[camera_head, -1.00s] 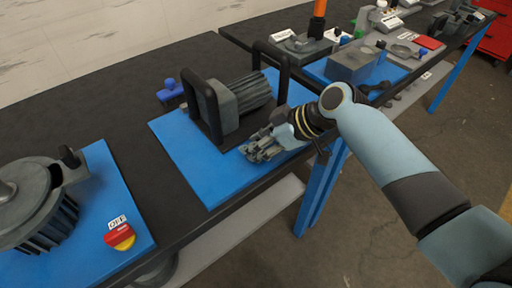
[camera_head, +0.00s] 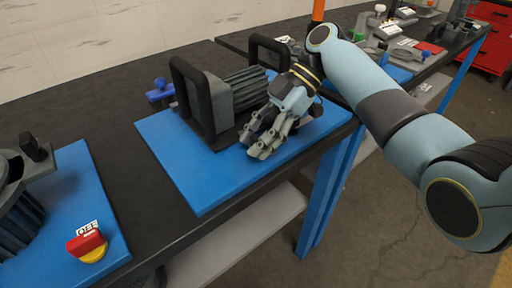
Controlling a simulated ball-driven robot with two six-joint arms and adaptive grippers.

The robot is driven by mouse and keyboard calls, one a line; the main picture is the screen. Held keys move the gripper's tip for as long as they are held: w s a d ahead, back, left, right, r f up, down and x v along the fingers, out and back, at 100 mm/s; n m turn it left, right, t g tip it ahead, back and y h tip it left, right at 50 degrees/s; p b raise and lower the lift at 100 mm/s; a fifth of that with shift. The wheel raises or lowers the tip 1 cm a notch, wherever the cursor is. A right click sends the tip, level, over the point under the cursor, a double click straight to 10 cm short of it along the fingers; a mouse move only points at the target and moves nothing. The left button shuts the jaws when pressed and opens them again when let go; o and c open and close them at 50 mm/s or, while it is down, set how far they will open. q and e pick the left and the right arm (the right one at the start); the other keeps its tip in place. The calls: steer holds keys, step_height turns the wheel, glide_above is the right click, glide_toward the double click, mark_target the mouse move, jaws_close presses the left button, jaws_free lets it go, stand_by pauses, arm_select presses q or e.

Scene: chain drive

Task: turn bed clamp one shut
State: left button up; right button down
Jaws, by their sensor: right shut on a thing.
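My right gripper (camera_head: 262,142) reaches in from the right, with its fingers low at the near edge of the motor's dark base plate. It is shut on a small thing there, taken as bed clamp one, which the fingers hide. The grey finned motor (camera_head: 233,95) stands on the blue mat (camera_head: 200,175) between two black upright handles. A blue knob (camera_head: 160,91) shows at the far left side of the motor base, apart from my gripper. My left gripper is not in view.
A red and yellow OFF switch (camera_head: 87,245) and a dark round machine (camera_head: 20,190) stand on another blue mat at lower left. A black handle (camera_head: 270,48) rises just behind my right wrist. The near part of the motor's mat is clear.

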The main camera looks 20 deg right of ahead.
steer(key=shift+d+n+g+b, duration=0.1)
steer(key=shift+n+g+b, duration=0.5)
steer(key=shift+n+b, duration=0.15)
steer(key=c, duration=0.9)
jaws_free()
steer(key=v, duration=0.3)
steer(key=shift+w+d+r, duration=0.1)
steer(key=shift+w+d, duration=0.05)
steer(key=w+d, duration=0.1)
steer(key=d, duration=0.2)
steer(key=w+d, duration=0.1)
steer(key=d, duration=0.3)
steer(key=w+d, duration=0.2)
steer(key=d, duration=0.1)
steer(key=shift+d, duration=0.4)
